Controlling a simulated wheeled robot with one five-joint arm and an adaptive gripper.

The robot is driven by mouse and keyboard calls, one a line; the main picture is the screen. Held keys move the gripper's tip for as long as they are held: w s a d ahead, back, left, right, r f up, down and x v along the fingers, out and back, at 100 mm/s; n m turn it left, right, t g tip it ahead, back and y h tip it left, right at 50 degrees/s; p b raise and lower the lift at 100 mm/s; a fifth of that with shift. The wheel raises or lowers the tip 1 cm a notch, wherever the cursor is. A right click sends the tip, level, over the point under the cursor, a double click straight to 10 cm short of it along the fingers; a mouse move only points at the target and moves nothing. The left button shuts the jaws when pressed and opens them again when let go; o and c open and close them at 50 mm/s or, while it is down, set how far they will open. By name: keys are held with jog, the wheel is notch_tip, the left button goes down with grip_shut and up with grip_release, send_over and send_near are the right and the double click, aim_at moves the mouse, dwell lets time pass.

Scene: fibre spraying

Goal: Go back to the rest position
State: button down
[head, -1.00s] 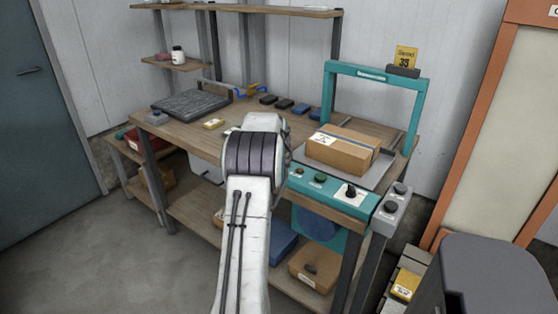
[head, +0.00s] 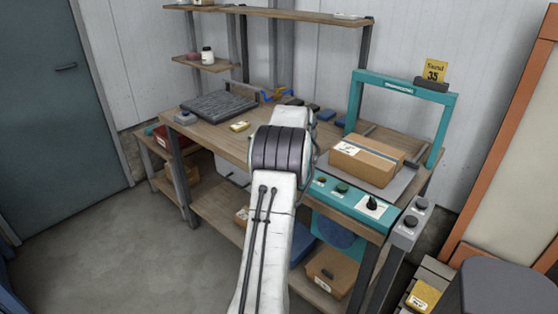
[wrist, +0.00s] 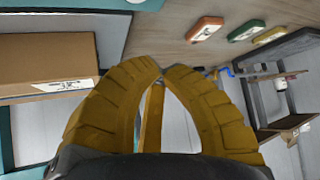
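My arm (head: 270,230), white with a dark ribbed joint, reaches up over the front of the workbench (head: 222,133) in the head view and hides my gripper there. In the wrist view my gripper (wrist: 162,70) shows as curved yellow ribbed fingers. Their tips come together, with nothing visible gripped at the tips; another narrow yellow part shows between them. A taped cardboard box (head: 368,160) sits on the bench under a teal frame (head: 402,88), right of my arm. The box also shows in the wrist view (wrist: 45,62), left of the fingers and apart from them.
A teal control panel (head: 352,196) with knobs runs along the bench's front right. A dark slab (head: 218,105) lies at the bench's left. Shelves (head: 270,12) rise behind. A dark grey object (head: 505,285) stands at the lower right. Floor (head: 110,240) at left is clear.

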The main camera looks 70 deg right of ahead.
dwell(0.3)
jog(key=w+a+r+n+t+y+p, duration=0.1)
jog(key=w+a+r+n+y, duration=0.15)
jog(key=w+a, duration=0.6)
jog(key=w+a+r+n+t+y+p, duration=0.15)
jog(key=w+a+r, duration=0.25)
jog(key=a, duration=1)
jog(key=w+a+r+n+y, duration=0.1)
jog(key=w+a+r+n, duration=0.35)
jog(key=a, duration=0.75)
jog(key=s+a+n+y+p, duration=0.2)
jog(key=s+a+n, duration=0.15)
jog(key=a, duration=1.75)
jog(key=s+a+f+n+g+y+p, duration=0.1)
jog(key=s+a+f+n+y, duration=0.1)
jog(key=s+a, duration=0.7)
jog(key=s+f+n, duration=0.1)
jog(key=s, duration=0.2)
jog(key=shift+a+f, duration=0.4)
